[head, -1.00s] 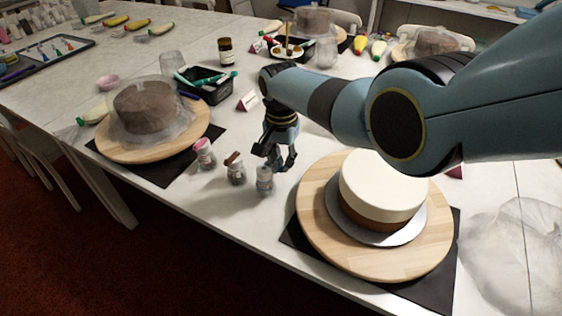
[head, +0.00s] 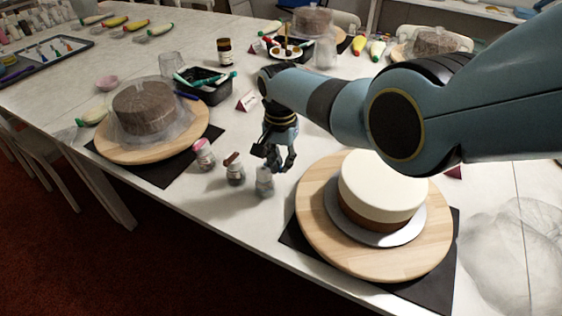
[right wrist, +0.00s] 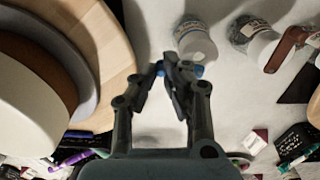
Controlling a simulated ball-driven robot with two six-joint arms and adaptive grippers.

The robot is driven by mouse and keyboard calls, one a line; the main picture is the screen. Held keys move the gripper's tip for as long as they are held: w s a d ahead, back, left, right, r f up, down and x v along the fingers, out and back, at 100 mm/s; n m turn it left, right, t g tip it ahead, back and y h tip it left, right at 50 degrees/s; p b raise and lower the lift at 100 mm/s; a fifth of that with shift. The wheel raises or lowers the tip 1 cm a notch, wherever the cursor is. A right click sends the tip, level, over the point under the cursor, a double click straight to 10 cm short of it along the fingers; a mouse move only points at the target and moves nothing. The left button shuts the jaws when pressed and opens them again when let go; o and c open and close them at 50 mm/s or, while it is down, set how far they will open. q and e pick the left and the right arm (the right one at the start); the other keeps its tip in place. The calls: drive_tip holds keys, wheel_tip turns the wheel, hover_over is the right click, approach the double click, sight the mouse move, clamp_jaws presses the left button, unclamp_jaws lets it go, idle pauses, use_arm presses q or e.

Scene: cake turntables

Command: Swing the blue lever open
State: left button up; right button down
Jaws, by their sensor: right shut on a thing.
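A small clear jar (head: 264,184) with a pale label stands on the white table, left of the cake turntable; it also shows in the right wrist view (right wrist: 194,42). The blue lever (right wrist: 160,69) is a small blue piece at the jar's near end, mostly hidden by my fingers. My right gripper (right wrist: 175,70) is shut on the blue lever, its tips close together beside the jar. In the head view my right gripper (head: 279,160) is just above and right of the jar. My left gripper is not in view.
A jar with a brown lever (head: 234,170) and a jar with a pink top (head: 203,155) stand to the left. A white and brown cake (head: 382,190) on a wooden turntable (head: 315,222) is close on the right. A covered cake turntable (head: 120,152) stands farther left.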

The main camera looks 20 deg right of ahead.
sight(281, 167)
drive_tip(key=c, duration=1.4)
unclamp_jaws()
wheel_tip(281, 167, up, 12)
